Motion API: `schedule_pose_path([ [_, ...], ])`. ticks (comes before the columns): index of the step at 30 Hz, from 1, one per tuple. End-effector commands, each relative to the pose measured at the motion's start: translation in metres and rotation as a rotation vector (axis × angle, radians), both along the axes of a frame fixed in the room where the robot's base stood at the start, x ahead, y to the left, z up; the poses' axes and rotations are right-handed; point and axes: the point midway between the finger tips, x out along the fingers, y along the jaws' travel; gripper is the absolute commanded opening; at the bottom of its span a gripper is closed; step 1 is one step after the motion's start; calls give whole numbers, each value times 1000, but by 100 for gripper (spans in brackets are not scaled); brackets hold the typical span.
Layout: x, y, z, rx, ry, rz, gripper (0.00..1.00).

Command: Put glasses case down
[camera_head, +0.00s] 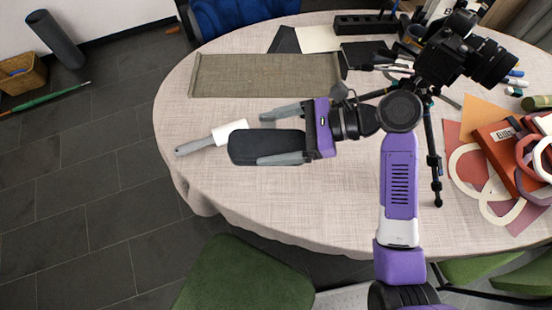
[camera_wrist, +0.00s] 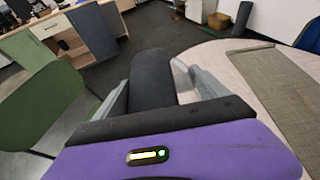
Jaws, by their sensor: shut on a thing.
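The glasses case (camera_head: 258,148) is a dark, rounded oblong. My gripper (camera_head: 282,136) is shut on it, with one grey finger along each side. In the wrist view the case (camera_wrist: 153,80) sticks out lengthwise between the fingers of my gripper (camera_wrist: 155,95). It is held over the left part of the round table (camera_head: 215,178), which has a pale cloth. I cannot tell how high the case is above the cloth.
A grey-brown runner (camera_head: 265,75) lies beyond. A camera on a tripod (camera_head: 450,55) and a red box (camera_head: 505,150) with papers stand right. The cloth at the front left is clear. A green chair (camera_head: 245,275) stands in front.

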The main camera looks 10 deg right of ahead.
Motion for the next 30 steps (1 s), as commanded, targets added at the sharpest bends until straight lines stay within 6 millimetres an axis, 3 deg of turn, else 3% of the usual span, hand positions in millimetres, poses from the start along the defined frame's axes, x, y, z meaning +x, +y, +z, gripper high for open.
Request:
schedule_pose_path([
  [6,0,0,-56,2,3,-1,25],
  [12,0,0,-91,1,1,0,25],
  [17,1,0,-102,1,-1,-2,25],
  [25,1,0,-137,1,-1,-1,25],
  [30,1,0,-143,1,-3,-1,25],
])
